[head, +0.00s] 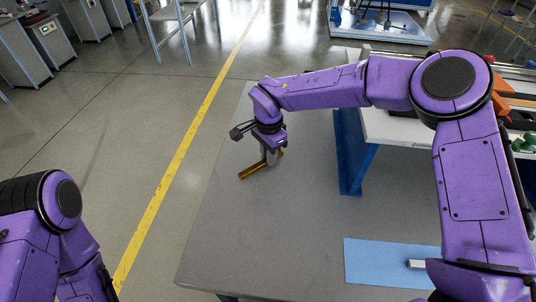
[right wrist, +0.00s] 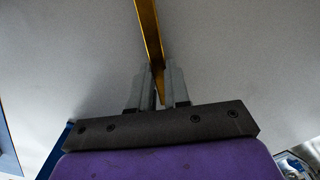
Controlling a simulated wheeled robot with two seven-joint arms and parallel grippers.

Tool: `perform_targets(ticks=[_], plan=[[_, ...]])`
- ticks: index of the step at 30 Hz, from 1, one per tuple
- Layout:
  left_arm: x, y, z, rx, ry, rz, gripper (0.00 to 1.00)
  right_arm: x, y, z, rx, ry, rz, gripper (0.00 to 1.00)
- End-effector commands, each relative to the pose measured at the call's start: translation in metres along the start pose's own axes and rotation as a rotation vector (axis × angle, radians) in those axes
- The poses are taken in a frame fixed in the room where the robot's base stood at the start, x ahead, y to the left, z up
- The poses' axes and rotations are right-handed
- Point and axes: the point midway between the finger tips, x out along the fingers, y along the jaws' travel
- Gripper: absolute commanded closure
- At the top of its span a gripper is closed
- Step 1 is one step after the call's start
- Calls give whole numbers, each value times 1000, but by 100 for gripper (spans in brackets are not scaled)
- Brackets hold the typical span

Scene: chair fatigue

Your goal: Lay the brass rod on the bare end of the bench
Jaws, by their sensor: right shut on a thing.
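The brass rod (head: 256,171) is a thin golden bar. My right gripper (head: 268,158) is shut on it, over the bare left part of the grey bench (head: 235,220). The rod lies slantwise in the head view, its near end toward the lower left and its other end just past the fingers. It is at or very close to the bench top; I cannot tell if it touches. In the right wrist view the rod (right wrist: 149,30) runs upward from between the two grey fingers (right wrist: 159,88). My left gripper is out of the picture; only left arm links show.
A blue mat (head: 370,262) with a small light metal piece (head: 416,263) lies at the bench's near right. A raised white shelf (head: 395,128) on a blue support (head: 348,160) stands to the right. The bench around the rod is clear; its left edge borders open floor.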

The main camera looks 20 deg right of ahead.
Motion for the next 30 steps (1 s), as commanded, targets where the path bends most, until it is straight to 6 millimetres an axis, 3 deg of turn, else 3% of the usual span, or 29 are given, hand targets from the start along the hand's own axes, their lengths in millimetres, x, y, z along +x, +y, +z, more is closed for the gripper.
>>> perform_targets(ticks=[12, 13, 15, 25, 30], plan=[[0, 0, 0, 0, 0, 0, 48, 10, 0, 0, -1, -1, -2, 100], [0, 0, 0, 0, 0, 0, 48, 11, 0, 0, -1, 0, -1, 80], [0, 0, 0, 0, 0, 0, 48, 10, 0, 0, -1, 0, -2, 58], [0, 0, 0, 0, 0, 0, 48, 6, 0, 0, -1, 1, -2, 58], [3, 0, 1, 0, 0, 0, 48, -23, 0, -1, 1, 0, -5, 58]])
